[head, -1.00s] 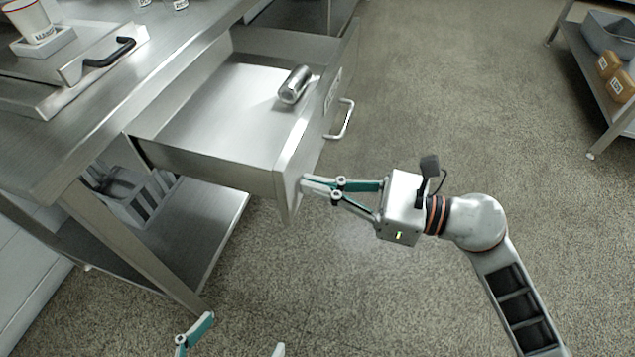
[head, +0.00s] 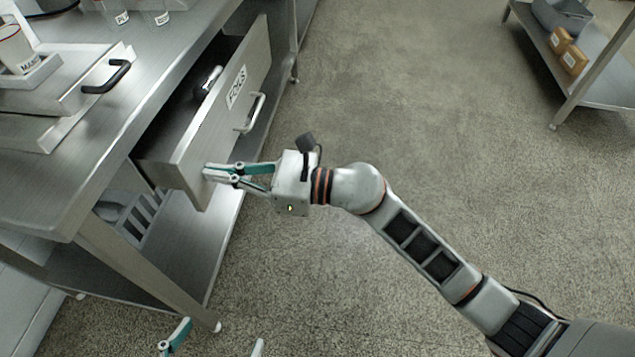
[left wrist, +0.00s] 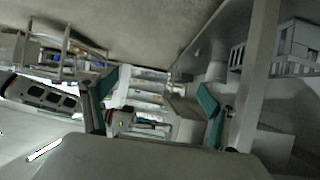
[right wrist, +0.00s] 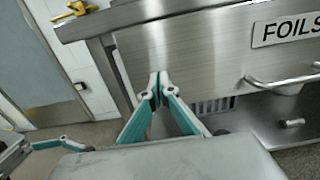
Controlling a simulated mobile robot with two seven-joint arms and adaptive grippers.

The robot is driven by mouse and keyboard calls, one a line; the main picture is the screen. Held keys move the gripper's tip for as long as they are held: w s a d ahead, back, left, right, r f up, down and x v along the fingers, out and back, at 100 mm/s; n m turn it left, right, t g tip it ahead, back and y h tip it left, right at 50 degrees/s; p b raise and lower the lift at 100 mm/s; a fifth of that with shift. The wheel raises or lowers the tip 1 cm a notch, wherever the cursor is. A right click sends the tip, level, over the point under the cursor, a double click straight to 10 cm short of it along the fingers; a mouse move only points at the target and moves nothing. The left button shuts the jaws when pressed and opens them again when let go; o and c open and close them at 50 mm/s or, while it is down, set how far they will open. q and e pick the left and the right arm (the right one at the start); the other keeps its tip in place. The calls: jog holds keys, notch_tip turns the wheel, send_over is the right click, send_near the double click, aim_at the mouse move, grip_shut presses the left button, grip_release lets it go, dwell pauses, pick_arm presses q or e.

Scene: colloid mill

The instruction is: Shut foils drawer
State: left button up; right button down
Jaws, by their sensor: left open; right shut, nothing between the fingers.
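The foils drawer (head: 195,150) is a steel drawer under the bench, partly pulled out. Its front bears a FOILS label (head: 236,88) and a bar handle (head: 251,113); the label (right wrist: 287,28) and handle (right wrist: 285,82) also show in the right wrist view. A shiny metal cylinder (head: 209,80) lies inside, partly hidden by the drawer front. My right gripper (head: 207,173) is shut and empty, its fingertips at the near end of the drawer front, seemingly touching it. My left gripper (head: 215,350) is open and empty, low at the bottom edge of the head view, below the bench.
The steel bench top (head: 60,190) carries a device with a black handle (head: 106,77), a white cup (head: 15,48) and labelled glass beakers (head: 155,12). A lower shelf (head: 185,240) holds a slotted grey rack (head: 135,222). Open floor lies right; a shelf stands far right.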

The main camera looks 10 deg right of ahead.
jog(key=x, duration=0.8)
jog(key=shift+f, duration=0.1)
jog(key=shift+w+a, duration=0.2)
jog(key=shift+a, duration=0.4)
pick_arm(q)
jog(key=shift+d+r, duration=0.25)
pick_arm(e)
jog(key=shift+a, duration=0.1)
jog(key=shift+r, duration=0.2)
jog(key=shift+d+f, duration=0.15)
jog(key=shift+d, duration=0.4)
pick_arm(q)
jog(key=shift+s+d+f+p, duration=0.1)
jog(key=shift+s+f+p, duration=0.2)
jog(key=shift+s, duration=0.25)
jog(key=shift+s+d+f+p, duration=0.15)
jog(key=shift+s+f, duration=0.1)
jog(key=shift+s, duration=0.25)
pick_arm(e)
jog(key=v, duration=1.3)
jog(key=shift+s, duration=0.2)
